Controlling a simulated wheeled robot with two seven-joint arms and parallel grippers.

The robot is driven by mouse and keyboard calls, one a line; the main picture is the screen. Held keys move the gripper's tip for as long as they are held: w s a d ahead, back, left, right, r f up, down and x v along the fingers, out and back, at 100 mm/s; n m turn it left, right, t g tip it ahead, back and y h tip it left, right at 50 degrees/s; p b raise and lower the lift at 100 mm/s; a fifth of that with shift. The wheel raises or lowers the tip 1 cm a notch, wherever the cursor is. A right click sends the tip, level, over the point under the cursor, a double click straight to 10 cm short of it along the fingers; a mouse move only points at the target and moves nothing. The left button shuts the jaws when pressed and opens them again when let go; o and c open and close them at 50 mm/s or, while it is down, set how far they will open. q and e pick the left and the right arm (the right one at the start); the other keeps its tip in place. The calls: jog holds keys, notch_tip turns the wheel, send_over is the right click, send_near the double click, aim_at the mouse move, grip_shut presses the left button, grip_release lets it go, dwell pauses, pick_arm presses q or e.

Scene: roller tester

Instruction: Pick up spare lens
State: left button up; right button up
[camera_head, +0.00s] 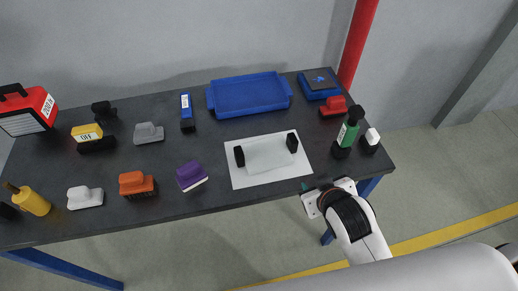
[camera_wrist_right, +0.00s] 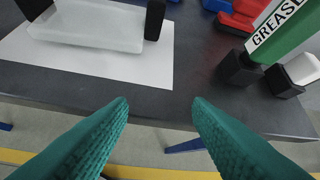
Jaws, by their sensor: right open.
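A frosted, pale rectangular piece (camera_head: 267,155), which looks like the spare lens, lies on a white sheet (camera_head: 240,180) near the table's front edge. A black block stands at each end of it. The piece also shows at the upper left of the right wrist view (camera_wrist_right: 88,28). My right gripper (camera_head: 306,188) is at the table's front edge, just right of and in front of the sheet. In the right wrist view its two green textured fingers (camera_wrist_right: 160,108) are apart with nothing between them. My left gripper is not in view.
A green grease bottle (camera_head: 348,132) in a black holder and a white-capped item (camera_head: 371,140) stand right of the sheet. A blue tray (camera_head: 248,110) lies behind it. A purple block (camera_head: 190,175) sits to its left. Several other items fill the table's left side.

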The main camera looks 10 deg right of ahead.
jog(key=w+a+r+n+t+y, duration=0.45)
jog(key=w+r+t, duration=0.2)
jog(key=r, duration=0.45)
jog(key=w+a+r+n+t+y, duration=0.4)
jog(key=w+r, duration=0.3)
jog(key=r, duration=0.4)
jog(key=s+a+r+n+g+y, duration=0.1)
jog(key=s+a+n+g+y, duration=0.2)
jog(key=a+n+g+y, duration=0.65)
jog(key=s+a+r+n+g+y, duration=0.25)
jog(key=a+n+g, duration=0.4)
jog(key=n, duration=0.75)
jog(key=n+g+h, duration=0.3)
jog(key=g+h, duration=0.1)
jog(key=h, duration=1.6)
send_over(293, 137)
notch_tip(293, 137, down, 13)
notch_tip(293, 137, down, 6)
jog(key=shift+s+f+p, duration=0.1)
jog(key=shift+s+p, duration=0.05)
jog(key=shift+p, duration=0.5)
jog(key=shift+f+p, duration=0.75)
jog(key=shift+f, duration=1.95)
grip_shut()
